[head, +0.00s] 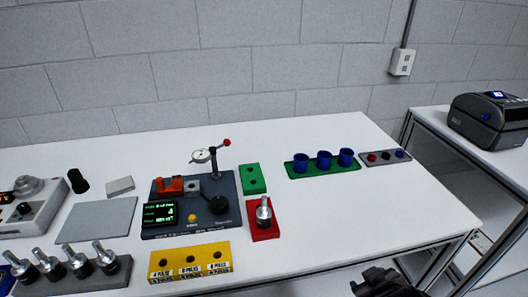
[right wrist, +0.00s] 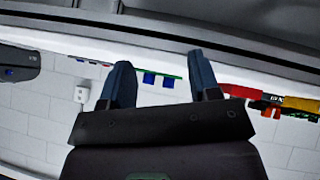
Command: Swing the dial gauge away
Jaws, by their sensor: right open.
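The dial gauge (head: 201,156) has a round white face and sits on an arm from a dark post (head: 213,163) at the back of the dark test fixture (head: 228,186). A lever with a red knob (head: 227,142) sticks out to the upper right of the post. The gauge hangs over the fixture, near a red clamp block (head: 171,185). My right gripper (head: 384,284) shows at the bottom edge of the head view, in front of the table and far from the gauge. In the right wrist view the right gripper (right wrist: 161,75) is open and empty. My left gripper is out of view.
A red block (head: 264,234) holding a metal-shafted part stands right of the fixture. A green block (head: 252,179), a yellow tray (head: 190,276) and a green rack (head: 323,174) with blue cups surround it. Several shafted parts stand on a grey tray (head: 72,288). The table's right front is clear.

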